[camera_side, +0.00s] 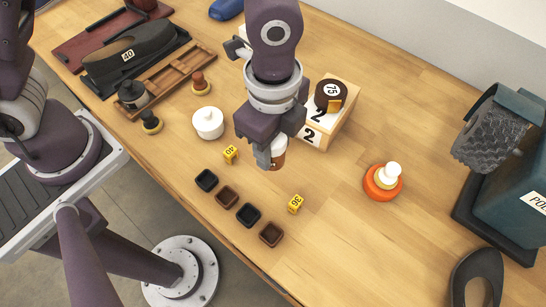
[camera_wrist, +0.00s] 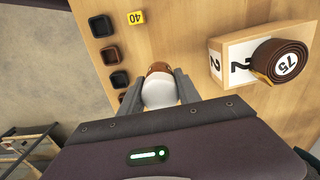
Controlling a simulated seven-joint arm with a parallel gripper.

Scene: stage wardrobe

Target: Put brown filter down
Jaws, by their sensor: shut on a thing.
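My gripper (camera_side: 271,158) is shut on a small piece, brown with a white rounded part, which I take to be the brown filter (camera_side: 279,149). In the wrist view, its white dome (camera_wrist: 159,92) sits between the two fingers (camera_wrist: 161,97), with a brown edge showing beyond it. The fingers hide part of it in the side view. It is over the wooden table, left of the white block with "2" on it. I cannot tell whether it touches the table.
Several small square cups (camera_side: 227,197) stand in a row near the front edge. Yellow cubes (camera_side: 230,154) marked 40 and 36 (camera_side: 295,204) lie nearby. The numbered block (camera_side: 337,117) bears a brown roll (camera_side: 329,95). An orange-and-white piece (camera_side: 383,182) and white pot (camera_side: 208,123) stand apart.

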